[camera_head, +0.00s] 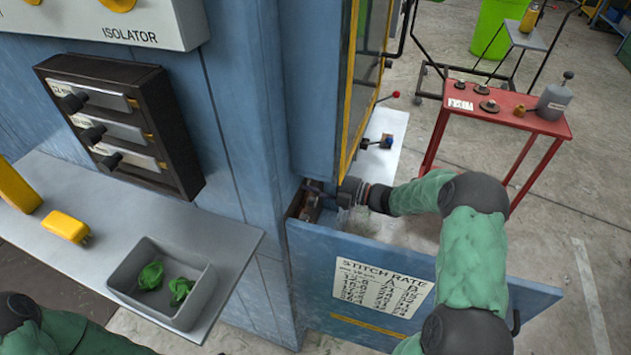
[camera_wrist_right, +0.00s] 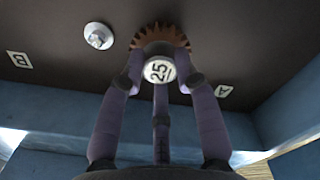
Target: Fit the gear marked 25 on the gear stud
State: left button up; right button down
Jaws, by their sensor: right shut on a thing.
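The gear marked 25 (camera_wrist_right: 160,42) is brown and toothed, with a pale hub reading 25. In the right wrist view my right gripper (camera_wrist_right: 158,78) is shut on its hub, with fingers around it. The gear is in front of a dark panel (camera_wrist_right: 215,30); I cannot tell whether it touches the panel or what is behind it. A bare silver stud (camera_wrist_right: 98,36) shows left of the gear. In the head view my right gripper (camera_head: 348,190) reaches into the opening of the blue cabinet, and the gear is not clear there. My left gripper is out of view.
The panel has labels B (camera_wrist_right: 19,60) and A (camera_wrist_right: 225,91). The open cabinet door (camera_head: 315,265) has a stitch rate chart. A grey tray (camera_head: 190,310) with green pieces is on the left shelf.

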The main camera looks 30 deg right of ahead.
jog(key=shift+w+a, duration=0.25)
jog(key=c, duration=0.8)
grip_release()
jog(key=v, duration=1.2)
